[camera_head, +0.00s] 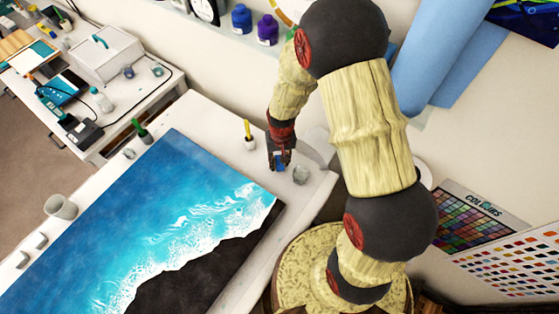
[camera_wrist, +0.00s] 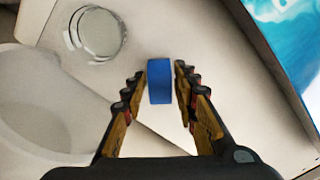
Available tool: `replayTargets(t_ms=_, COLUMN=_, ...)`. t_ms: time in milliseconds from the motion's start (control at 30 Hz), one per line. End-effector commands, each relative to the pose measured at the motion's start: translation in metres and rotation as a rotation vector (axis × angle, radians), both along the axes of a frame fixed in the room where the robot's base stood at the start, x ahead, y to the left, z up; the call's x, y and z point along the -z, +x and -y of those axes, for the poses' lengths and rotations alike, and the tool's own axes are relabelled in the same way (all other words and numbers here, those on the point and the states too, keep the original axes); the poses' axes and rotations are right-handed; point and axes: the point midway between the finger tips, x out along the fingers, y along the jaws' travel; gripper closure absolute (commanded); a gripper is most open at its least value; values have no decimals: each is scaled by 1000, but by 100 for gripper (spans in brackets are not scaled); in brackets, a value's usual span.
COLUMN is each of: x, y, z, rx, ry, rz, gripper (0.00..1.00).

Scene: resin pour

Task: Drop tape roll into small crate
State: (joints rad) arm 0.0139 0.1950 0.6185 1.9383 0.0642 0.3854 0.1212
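A blue block-like thing (camera_wrist: 160,82), which I take to be the tape roll seen edge-on, lies between the fingertips of my gripper (camera_wrist: 160,72) in the wrist view. The fingers flank it closely on both sides. I cannot tell whether they press on it or leave a thin gap. In the head view my gripper (camera_head: 280,158) points down at the table's far right corner, with the blue thing (camera_head: 280,164) low between its fingers. Whether it touches the table is unclear. I cannot make out a small crate in either view.
A clear round cup (camera_head: 300,174) stands just right of my gripper; it also shows in the wrist view (camera_wrist: 96,34). A white pot with a yellow stick (camera_head: 249,138) stands to the left. The blue wave panel (camera_head: 170,220) covers most of the table (camera_head: 205,108). A side desk holds a white box (camera_head: 104,58).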

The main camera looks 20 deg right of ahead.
Motion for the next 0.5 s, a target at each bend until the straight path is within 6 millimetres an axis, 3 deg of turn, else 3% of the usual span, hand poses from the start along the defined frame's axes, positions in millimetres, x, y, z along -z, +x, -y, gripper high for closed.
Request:
replayTargets(t_ms=133, x=0, y=0, z=0, rx=0, ry=0, rz=0, gripper=62)
replayTargets(t_ms=500, x=-7, y=1, z=0, rx=0, ry=0, rz=2, gripper=62)
